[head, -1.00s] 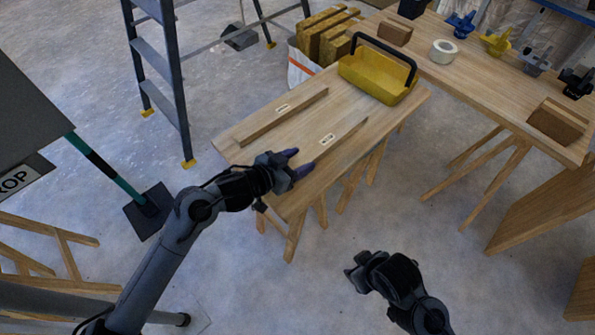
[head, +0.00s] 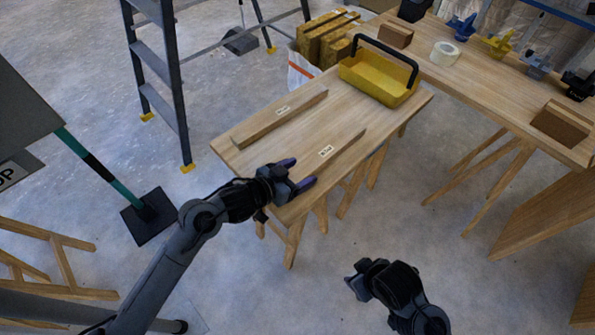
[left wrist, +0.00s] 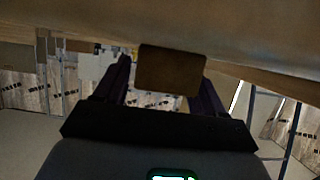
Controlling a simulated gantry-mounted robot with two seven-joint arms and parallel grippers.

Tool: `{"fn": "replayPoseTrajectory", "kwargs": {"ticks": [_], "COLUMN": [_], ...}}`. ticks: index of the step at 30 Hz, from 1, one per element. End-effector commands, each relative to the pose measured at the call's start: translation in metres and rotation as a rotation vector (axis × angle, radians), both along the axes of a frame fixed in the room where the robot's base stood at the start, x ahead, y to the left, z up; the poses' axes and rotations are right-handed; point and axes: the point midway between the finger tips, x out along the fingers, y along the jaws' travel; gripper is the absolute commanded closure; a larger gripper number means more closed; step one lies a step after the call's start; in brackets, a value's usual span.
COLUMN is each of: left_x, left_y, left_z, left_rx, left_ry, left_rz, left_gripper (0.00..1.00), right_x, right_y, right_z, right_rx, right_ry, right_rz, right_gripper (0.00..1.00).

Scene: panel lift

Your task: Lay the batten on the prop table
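The near batten (head: 341,152), a thin wooden strip with a white label, lies along the near right side of the light wooden table (head: 240,150). My left gripper (head: 298,176) is at its near left end, with a dark finger on each side. In the left wrist view the batten's brown end (left wrist: 171,70) sits between the two fingers and looks held. I cannot tell whether the batten touches the tabletop. A second labelled wooden strip (head: 265,128) lies farther back, roughly parallel. My right gripper (head: 354,280) is over the floor, away from the table; its finger gap is unclear.
A yellow toolbox (head: 372,82) with a black handle stands at the table's far end. A stepladder (head: 160,90) stands behind left. A workbench (head: 480,85) with tape, clamps and blocks is at right. A green-handled prop (head: 110,180) with a dark foot stands at left.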

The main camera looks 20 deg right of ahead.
Motion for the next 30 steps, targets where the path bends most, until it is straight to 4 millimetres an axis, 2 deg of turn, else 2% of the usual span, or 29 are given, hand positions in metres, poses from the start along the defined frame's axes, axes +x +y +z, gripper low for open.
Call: {"fn": "replayPoseTrajectory", "kwargs": {"ticks": [14,30], "left_x": [-0.001,-0.030], "left_y": [0.004,0.081], "left_z": [0.007,0.041], "left_rx": [0.000,0.002], "left_ry": [-0.001,-0.001], "left_rz": [0.000,0.001], "left_gripper": [0.23,0.23], "right_x": [0.000,0.000], "right_y": [0.000,0.002], "right_z": [0.003,0.040], "right_rx": [-0.002,0.007], "right_ry": [0.000,-0.001], "right_rz": [0.002,-0.004], "right_gripper": [0.54,0.54]}}
